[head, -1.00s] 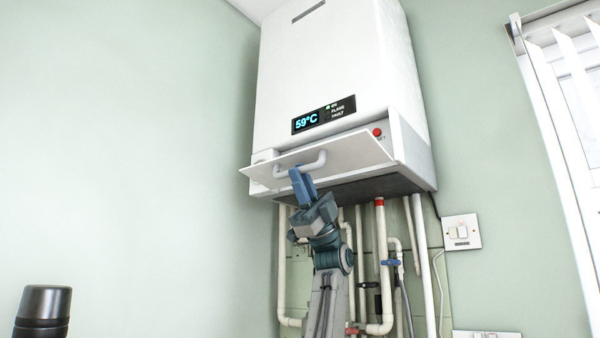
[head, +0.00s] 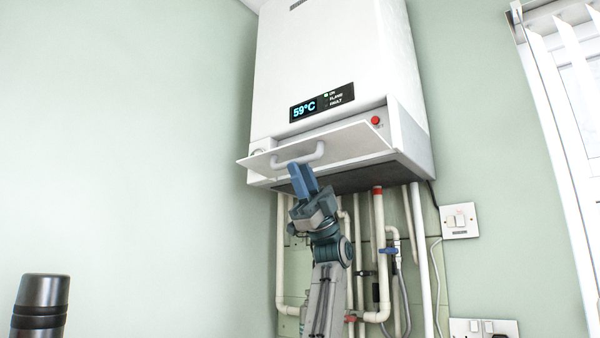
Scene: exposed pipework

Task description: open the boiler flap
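The white boiler (head: 330,60) hangs on the wall with a lit display reading 59°C. Its flap (head: 350,143) at the lower front is tilted outward, partly open, with a gap above it that shows a red button (head: 376,120). The flap's white bar handle (head: 318,152) is on its outer face. My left gripper (head: 303,168) comes up from below; its blue fingers look parted, with the tips at the handle's lower edge. Whether they touch the handle I cannot tell. My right gripper is not in view.
Several pipes (head: 380,240) run down below the boiler behind my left arm, with a blue valve lever (head: 389,251). A wall switch (head: 459,220) and a socket plate (head: 483,328) are at right. A dark cylinder (head: 40,305) stands at lower left. A window blind (head: 565,130) is far right.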

